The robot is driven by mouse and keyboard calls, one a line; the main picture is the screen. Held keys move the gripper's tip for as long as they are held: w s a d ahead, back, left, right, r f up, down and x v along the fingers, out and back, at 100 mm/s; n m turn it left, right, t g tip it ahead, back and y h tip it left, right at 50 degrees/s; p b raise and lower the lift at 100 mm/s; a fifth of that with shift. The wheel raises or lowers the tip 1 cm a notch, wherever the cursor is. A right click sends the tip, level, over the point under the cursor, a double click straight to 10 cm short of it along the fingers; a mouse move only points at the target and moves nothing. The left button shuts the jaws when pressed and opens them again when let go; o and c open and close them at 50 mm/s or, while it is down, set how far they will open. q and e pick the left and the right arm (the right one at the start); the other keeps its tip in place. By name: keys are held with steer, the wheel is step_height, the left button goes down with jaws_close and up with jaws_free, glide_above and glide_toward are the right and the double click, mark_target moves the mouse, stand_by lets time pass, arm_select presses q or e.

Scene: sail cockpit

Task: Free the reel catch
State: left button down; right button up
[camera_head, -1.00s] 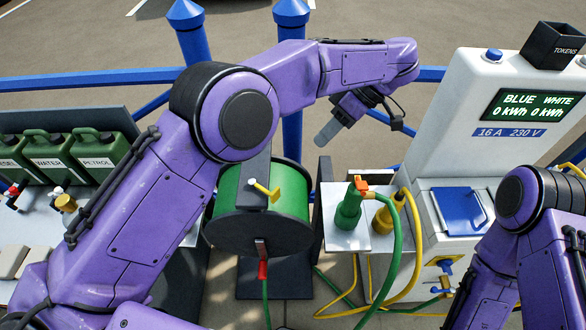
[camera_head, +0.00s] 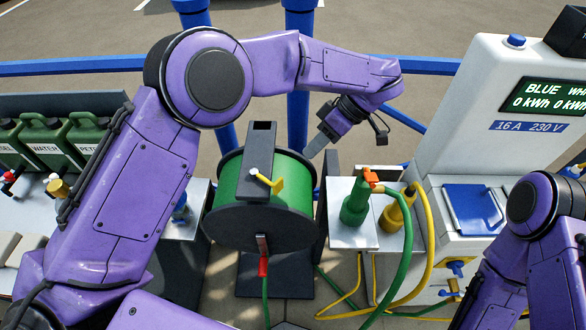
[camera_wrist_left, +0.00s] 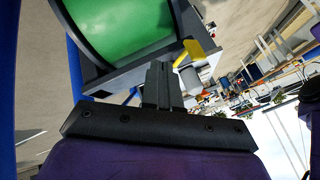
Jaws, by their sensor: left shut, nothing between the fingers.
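The reel (camera_head: 262,235) is a green drum with dark round flanges, standing in a dark frame. A yellow catch lever (camera_head: 268,182) with a pale pivot sits on the dark upright bar at its top front. A red piece hangs on a green cable below the drum. My left gripper (camera_head: 312,150) is shut and empty, behind and to the right of the reel's top, apart from the lever. In the left wrist view, the shut fingers (camera_wrist_left: 163,85) point toward the reel's frame, with the green drum (camera_wrist_left: 120,30) and yellow lever (camera_wrist_left: 198,52) beyond. My right gripper is out of view.
Green and yellow plugs (camera_head: 355,203) stand on a pale shelf right of the reel. The white power pedestal (camera_head: 470,140) with its display is further right. Green canisters (camera_head: 45,145) are at left. A blue rail (camera_head: 430,66) runs behind.

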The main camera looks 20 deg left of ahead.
mark_target(265, 177)
arm_select(q)
steer(key=s+a+f+p, duration=0.1)
steer(key=s+a+f, duration=0.2)
steer(key=s, duration=0.2)
steer(key=shift+a, duration=0.25)
